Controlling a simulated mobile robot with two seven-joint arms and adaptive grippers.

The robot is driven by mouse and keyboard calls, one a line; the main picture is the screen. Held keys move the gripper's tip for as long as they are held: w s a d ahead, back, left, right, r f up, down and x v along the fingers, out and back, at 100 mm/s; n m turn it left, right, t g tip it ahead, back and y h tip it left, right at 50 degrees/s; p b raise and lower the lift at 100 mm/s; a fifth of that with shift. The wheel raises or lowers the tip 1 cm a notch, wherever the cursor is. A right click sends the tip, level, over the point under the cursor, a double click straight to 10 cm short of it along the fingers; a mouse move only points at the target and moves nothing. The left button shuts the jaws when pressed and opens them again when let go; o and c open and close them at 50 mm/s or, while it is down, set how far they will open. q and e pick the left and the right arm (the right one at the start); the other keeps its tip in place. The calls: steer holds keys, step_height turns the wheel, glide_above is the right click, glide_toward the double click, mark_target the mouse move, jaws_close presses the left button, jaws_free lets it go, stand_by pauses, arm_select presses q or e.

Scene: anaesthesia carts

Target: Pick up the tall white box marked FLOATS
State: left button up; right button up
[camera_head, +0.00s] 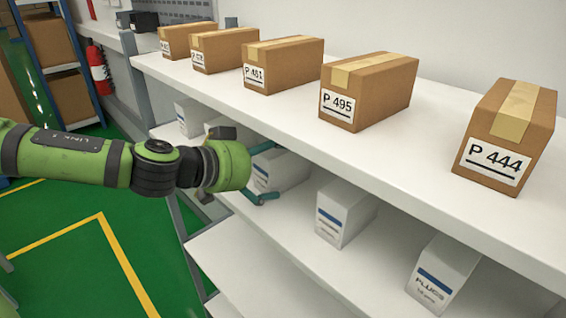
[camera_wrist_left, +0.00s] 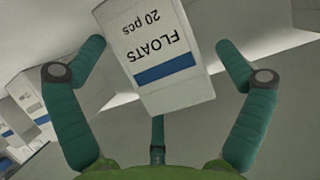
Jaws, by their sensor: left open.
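The white box marked FLOATS (camera_wrist_left: 160,55), with a blue stripe and "20 pcs", appears upside down and tilted in the left wrist view. In the head view, a white box (camera_head: 284,172) stands on the middle shelf just beyond my left gripper, partly hidden by it. My left gripper (camera_head: 268,172) is open, with teal fingers spread. In the left wrist view the fingers stand on either side of the box's lower part, with gaps visible. Whether any finger touches the box cannot be told. My right gripper is out of view.
White boxes stand along the same shelf, including one (camera_head: 345,213) right of the gripper and one marked PLUGS (camera_head: 441,274). Brown boxes, such as P 495 (camera_head: 368,92), stand on the upper shelf (camera_head: 440,150), which overhangs closely. A lower shelf (camera_head: 235,265) looks bare.

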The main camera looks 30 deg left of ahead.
arm_select(q)
steer(key=shift+x, duration=1.5)
steer(key=shift+r, duration=0.1)
steer(key=shift+s, duration=0.1)
steer(key=c, duration=1.3)
